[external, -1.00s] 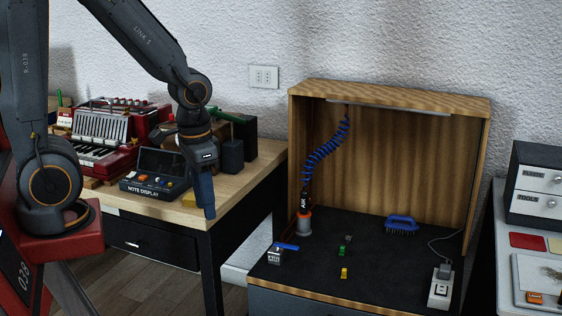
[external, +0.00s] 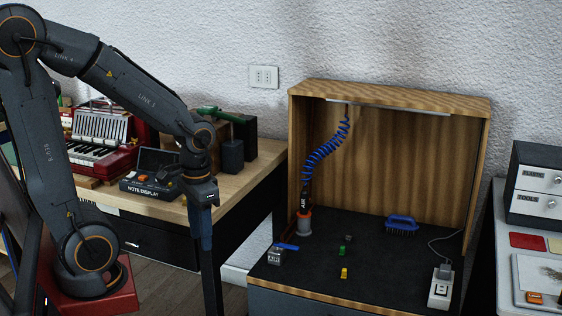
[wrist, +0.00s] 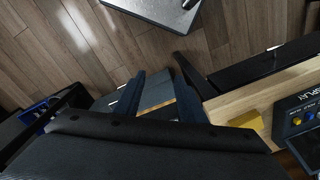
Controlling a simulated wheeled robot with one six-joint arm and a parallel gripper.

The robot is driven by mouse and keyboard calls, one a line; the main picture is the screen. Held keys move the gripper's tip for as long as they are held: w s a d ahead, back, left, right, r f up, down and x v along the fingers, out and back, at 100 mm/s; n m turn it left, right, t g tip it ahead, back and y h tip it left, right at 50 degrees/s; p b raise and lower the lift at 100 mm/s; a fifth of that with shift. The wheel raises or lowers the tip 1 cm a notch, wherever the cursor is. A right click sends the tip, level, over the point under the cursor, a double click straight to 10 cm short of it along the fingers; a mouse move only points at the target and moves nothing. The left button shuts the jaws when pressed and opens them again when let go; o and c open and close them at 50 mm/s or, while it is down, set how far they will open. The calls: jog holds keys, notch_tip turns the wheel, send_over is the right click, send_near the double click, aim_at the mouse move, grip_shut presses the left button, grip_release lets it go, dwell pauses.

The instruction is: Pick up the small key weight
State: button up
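Several small blocks sit on the dark floor of the wooden booth in the external view: a yellow one (external: 343,273), a green one (external: 341,250) and a dark grey one (external: 349,239). They may be key weights, but I cannot tell which is the small one. My gripper (external: 207,246) points down in front of the wooden table, left of the booth and well apart from the blocks. In the wrist view, my gripper's two fingers (wrist: 160,98) stand apart with nothing held between them.
In the booth are a grey box (external: 276,257) with a blue piece, a blue brush (external: 401,224), an air nozzle (external: 305,217) on a coiled hose and a switch box (external: 440,287). The wooden table (external: 258,168) holds the note display (external: 150,188). Between table and booth is a gap.

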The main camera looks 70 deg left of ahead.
jog(key=shift+o, duration=0.5)
jog(key=shift+w, duration=0.1)
jog(key=n+t+y+b, duration=0.2)
jog(key=n+t+y, duration=0.2)
jog(key=n, duration=0.2)
send_over(349, 237)
jog(key=s+d, duration=0.3)
notch_tip(349, 237, down, 18)
jog(key=shift+w+d+f, duration=0.15)
jog(key=shift+f, duration=0.05)
jog(key=x, duration=0.6)
jog(key=shift+w+a+f, duration=0.1)
jog(key=shift+a+f, duration=0.1)
jog(key=shift+a, duration=0.1)
